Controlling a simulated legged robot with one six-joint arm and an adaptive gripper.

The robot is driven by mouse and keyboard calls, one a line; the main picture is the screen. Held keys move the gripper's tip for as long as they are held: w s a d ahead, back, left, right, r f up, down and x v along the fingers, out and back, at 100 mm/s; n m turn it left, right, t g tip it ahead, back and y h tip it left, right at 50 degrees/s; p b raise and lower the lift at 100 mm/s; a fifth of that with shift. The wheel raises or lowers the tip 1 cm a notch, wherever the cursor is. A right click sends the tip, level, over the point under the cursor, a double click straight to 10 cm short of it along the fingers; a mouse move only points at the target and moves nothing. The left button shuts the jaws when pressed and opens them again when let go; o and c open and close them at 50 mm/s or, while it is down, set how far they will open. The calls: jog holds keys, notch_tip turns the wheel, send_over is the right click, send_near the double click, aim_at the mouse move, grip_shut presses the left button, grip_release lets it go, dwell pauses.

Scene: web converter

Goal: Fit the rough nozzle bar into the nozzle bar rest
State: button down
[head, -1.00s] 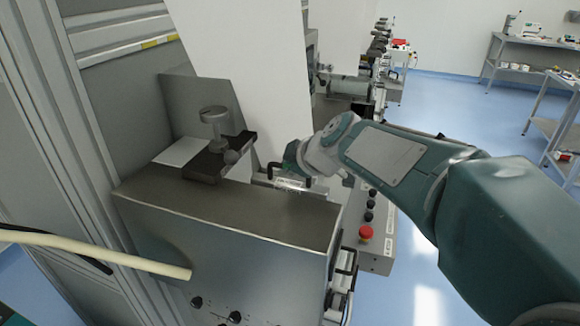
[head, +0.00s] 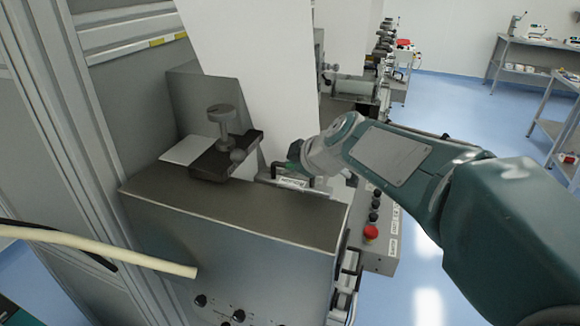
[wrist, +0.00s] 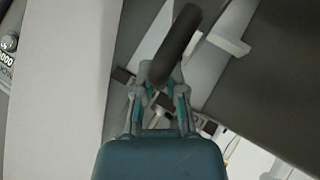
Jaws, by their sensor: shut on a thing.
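My gripper (head: 297,164) is at the far edge of the grey machine housing, beside the hanging white web. In the wrist view my gripper (wrist: 160,85) is shut on a dark, rounded handle-like piece (wrist: 178,42). The bar's body is mostly hidden behind the housing and my arm. I cannot clearly make out the nozzle bar rest, nor whether the bar touches it.
The grey housing (head: 245,213) stands close in front, with a dark clamp and round knob (head: 222,120) on top. A white web (head: 262,70) hangs beside my gripper. A control panel with a red button (head: 370,232) sits below my arm. Open blue floor (head: 440,120) lies right.

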jog(key=shift+d, duration=0.35)
jog(key=shift+f, duration=1.2)
dwell(0.5)
jog(key=c, duration=0.6)
grip_release()
jog(key=shift+c, duration=0.2)
jog(key=v, duration=1.1)
jog(key=shift+s+d+r, duration=0.2)
jog(key=shift+s, duration=0.1)
